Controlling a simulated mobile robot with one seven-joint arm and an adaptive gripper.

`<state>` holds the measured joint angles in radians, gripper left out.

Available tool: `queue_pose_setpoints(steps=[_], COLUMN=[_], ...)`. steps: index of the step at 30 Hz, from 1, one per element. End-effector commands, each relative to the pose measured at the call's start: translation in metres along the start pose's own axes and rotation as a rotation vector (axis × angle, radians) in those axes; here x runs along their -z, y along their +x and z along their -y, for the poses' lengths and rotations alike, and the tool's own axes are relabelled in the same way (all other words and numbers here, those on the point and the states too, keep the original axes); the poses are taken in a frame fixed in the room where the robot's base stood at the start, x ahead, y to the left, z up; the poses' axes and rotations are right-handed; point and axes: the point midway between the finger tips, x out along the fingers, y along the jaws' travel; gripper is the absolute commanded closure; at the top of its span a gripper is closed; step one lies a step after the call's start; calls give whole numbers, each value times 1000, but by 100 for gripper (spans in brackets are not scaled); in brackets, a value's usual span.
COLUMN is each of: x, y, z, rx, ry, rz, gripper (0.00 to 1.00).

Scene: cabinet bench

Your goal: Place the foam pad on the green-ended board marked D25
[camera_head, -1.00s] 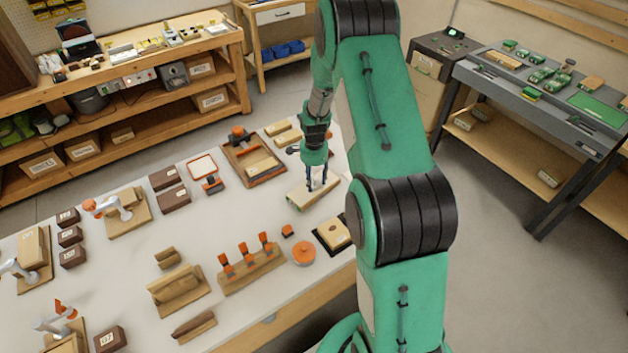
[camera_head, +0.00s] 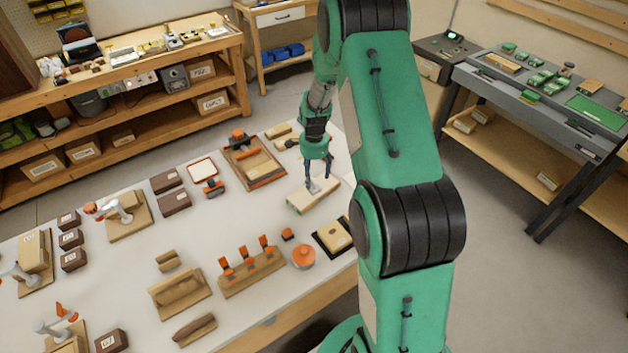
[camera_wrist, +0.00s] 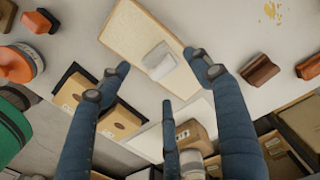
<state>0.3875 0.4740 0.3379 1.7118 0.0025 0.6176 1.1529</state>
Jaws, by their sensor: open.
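The tan board (camera_head: 326,189) lies on the white bench with a green edge at its near-left end. No D25 mark is legible. It also shows in the wrist view (camera_wrist: 125,30). A small pale grey-white block, apparently the foam pad (camera_wrist: 158,58), rests on the board's upper face, near its middle along one long side. It shows small in the head view (camera_head: 313,187). My gripper (camera_head: 319,184) is over the board with its fingers spread. In the wrist view my gripper (camera_wrist: 157,65) is open, with a gap to the pad on both sides.
A black-rimmed tray (camera_head: 349,243) with a tan block, an orange round knob (camera_head: 303,256) and a small orange piece (camera_head: 287,234) lie in front. A wooden frame (camera_head: 267,181) lies behind left.

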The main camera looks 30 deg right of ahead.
Motion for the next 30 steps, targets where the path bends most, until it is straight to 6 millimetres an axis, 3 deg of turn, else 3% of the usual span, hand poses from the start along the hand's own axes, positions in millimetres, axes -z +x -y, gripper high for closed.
queue_pose_setpoints(steps=[6, 12, 18, 30], x=[0, 0, 0, 0], y=[-39, -62, -72, -72], z=[1, 0, 0, 0], rx=[2, 1, 0, 0], ry=[0, 0, 0, 0], rz=[-1, 0, 0, 0], gripper=[36, 36, 36, 36])
